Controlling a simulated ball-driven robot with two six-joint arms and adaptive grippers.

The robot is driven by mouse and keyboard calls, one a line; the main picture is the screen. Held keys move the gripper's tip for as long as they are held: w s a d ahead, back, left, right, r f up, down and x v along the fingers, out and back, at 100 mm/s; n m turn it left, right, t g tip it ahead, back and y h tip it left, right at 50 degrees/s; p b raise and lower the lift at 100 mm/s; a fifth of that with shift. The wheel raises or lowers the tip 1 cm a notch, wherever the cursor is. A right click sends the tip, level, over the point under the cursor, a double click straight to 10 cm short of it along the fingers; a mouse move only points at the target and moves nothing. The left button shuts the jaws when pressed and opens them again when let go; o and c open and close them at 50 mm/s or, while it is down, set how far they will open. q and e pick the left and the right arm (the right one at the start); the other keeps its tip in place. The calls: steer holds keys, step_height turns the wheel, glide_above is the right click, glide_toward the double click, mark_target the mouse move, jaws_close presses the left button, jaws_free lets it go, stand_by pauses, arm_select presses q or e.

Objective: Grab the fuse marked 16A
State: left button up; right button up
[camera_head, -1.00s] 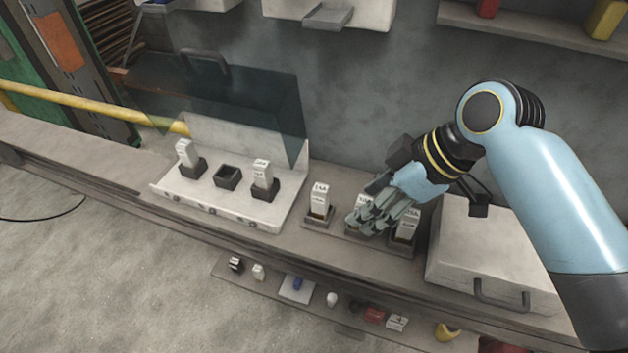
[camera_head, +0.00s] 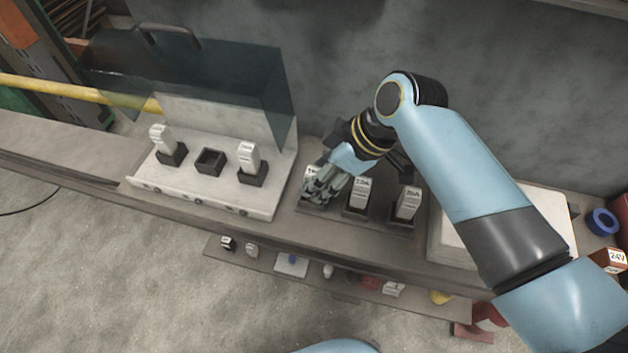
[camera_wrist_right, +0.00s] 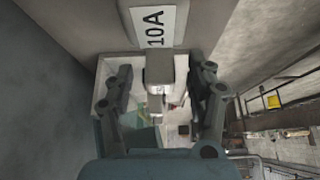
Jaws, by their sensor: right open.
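A holder (camera_head: 388,222) on the bench carries three white fuses in dark sockets. My right gripper (camera_head: 318,190) is open at its leftmost fuse (camera_head: 309,172) and hides most of it. In the right wrist view, that block-like fuse (camera_wrist_right: 160,68) lies between the open fingers (camera_wrist_right: 163,95), and a white label (camera_wrist_right: 155,27) beyond it reads 10A. The middle fuse (camera_head: 359,193) and the right fuse (camera_head: 407,203) stand upright and free; their small print is too blurred to read surely. My left gripper is out of view.
A white panel (camera_head: 200,196) to the left has two fuses, an empty middle socket (camera_head: 211,161) and a raised dark transparent cover (camera_head: 190,75). A pale case (camera_head: 440,235) stands right of the holder, partly behind my arm. A lower shelf (camera_head: 325,280) holds small items.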

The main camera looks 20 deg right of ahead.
steer(key=shift+x, duration=1.15)
jaws_close()
